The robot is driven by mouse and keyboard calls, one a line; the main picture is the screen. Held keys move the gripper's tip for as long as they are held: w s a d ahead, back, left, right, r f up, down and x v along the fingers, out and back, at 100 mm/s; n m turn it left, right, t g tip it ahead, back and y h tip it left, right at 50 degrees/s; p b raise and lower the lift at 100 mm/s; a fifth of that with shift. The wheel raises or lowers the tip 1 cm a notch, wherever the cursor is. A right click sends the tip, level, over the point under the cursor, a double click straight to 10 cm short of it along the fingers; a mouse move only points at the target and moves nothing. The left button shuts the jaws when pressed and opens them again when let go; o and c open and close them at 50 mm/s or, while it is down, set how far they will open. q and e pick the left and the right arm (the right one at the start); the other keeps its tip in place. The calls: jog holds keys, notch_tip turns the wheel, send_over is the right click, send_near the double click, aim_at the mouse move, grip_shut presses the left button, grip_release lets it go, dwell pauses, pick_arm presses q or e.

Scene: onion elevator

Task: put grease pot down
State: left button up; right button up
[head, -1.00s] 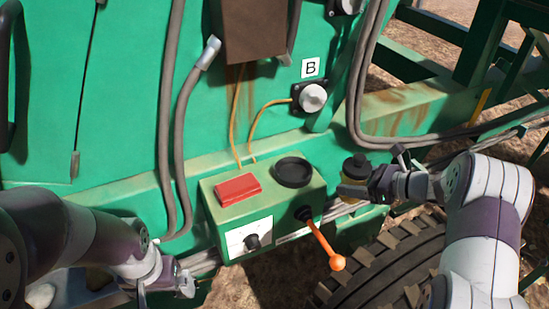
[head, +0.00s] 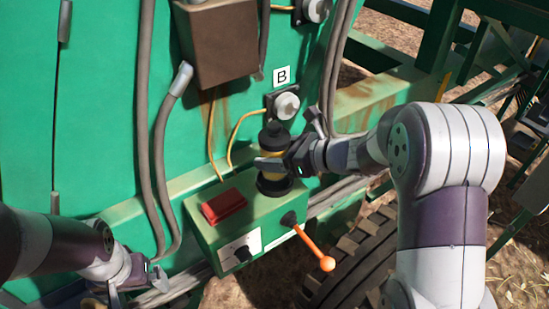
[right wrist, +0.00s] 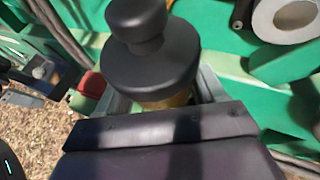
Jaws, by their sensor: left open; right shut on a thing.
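The grease pot (head: 274,134) has a black knobbed lid, a yellowish body and a dark base, and stands upright. My right gripper (head: 272,168) is shut around its body. The pot is over the round black holder (head: 274,184) on top of the green control box (head: 222,232); I cannot tell whether its base touches the holder. In the right wrist view the black lid (right wrist: 150,60) fills the upper middle, with a strip of yellow body between the fingers. My left gripper (head: 130,290) is open and empty at the lower left, left of the box.
A red block (head: 223,206) sits on the box, left of the holder. An orange-knobbed lever (head: 327,263) sticks out of its front. A round grey fitting (head: 287,105) under the B label is close behind the pot. Grey hoses hang left.

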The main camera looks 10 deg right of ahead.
notch_tip(320, 180, down, 3)
jog(key=shift+r+p, duration=0.1)
jog(key=shift+p, duration=0.4)
jog(key=shift+w+d+f, duration=0.1)
jog(key=shift+d+f, duration=0.05)
jog(key=shift+f, duration=0.2)
jog(key=shift+f+b, duration=0.1)
jog(key=shift+b, duration=0.3)
jog(key=o, duration=1.2)
jog(key=shift+r+p, duration=0.3)
jog(key=shift+p, duration=0.05)
jog(key=b+v, duration=0.3)
jog(key=v, duration=0.9)
jog(key=shift+b, duration=0.3)
jog(key=shift+f, duration=0.1)
